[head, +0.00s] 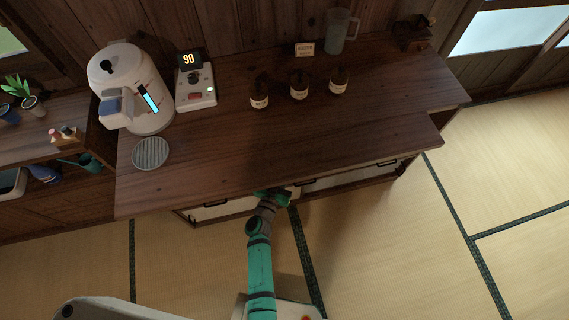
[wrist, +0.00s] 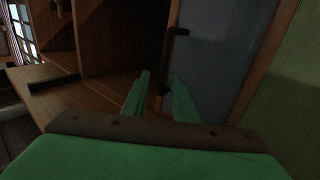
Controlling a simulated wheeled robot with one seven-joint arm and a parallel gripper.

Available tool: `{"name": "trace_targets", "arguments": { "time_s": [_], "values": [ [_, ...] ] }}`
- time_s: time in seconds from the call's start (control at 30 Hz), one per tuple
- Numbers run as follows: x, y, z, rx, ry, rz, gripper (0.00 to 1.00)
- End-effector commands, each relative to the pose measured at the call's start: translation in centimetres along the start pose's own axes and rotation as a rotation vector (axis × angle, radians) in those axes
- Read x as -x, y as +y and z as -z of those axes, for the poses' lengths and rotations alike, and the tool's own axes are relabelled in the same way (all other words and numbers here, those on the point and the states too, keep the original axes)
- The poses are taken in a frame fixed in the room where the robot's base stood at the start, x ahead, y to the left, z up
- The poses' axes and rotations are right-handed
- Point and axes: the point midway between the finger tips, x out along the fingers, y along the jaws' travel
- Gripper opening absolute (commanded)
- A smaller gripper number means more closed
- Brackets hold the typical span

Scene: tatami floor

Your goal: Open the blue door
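The blue door (wrist: 222,55) shows in the wrist view as a dull blue-grey panel with a wooden edge at its right. A dark bar handle (wrist: 170,55) runs down its left side. My gripper (wrist: 159,79) has two green fingers spread apart. The handle's lower end shows in the gap between the fingertips. I cannot tell whether it touches them. A dark space lies left of the handle; I cannot tell whether the door is ajar. In the head view my gripper (head: 275,195) is at the counter's front edge, partly hidden, and the blue door cannot be made out.
The wooden counter (head: 220,145) overhangs pale fronts with dark handles. On it stand a white hot-water pot (head: 150,105), a scale reading 90 (head: 196,85), several dark jars and a clear pitcher (head: 341,30). Tatami floor (head: 390,250) is clear in front.

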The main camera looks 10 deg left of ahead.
Motion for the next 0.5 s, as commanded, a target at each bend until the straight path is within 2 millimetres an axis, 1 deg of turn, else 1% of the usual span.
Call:
{"name": "trace_targets", "arguments": {
  "time_s": [0.17,0.4,0.5],
  "values": [
    [2.5,0.0,-0.1,-0.001,-0.003,0.0,0.26],
    [7.0,0.0,-0.1,-0.001,-0.002,0.0,0.26],
    [8.5,0.0,-0.1,-0.001,-0.002,0.0,0.26]
  ]
}}
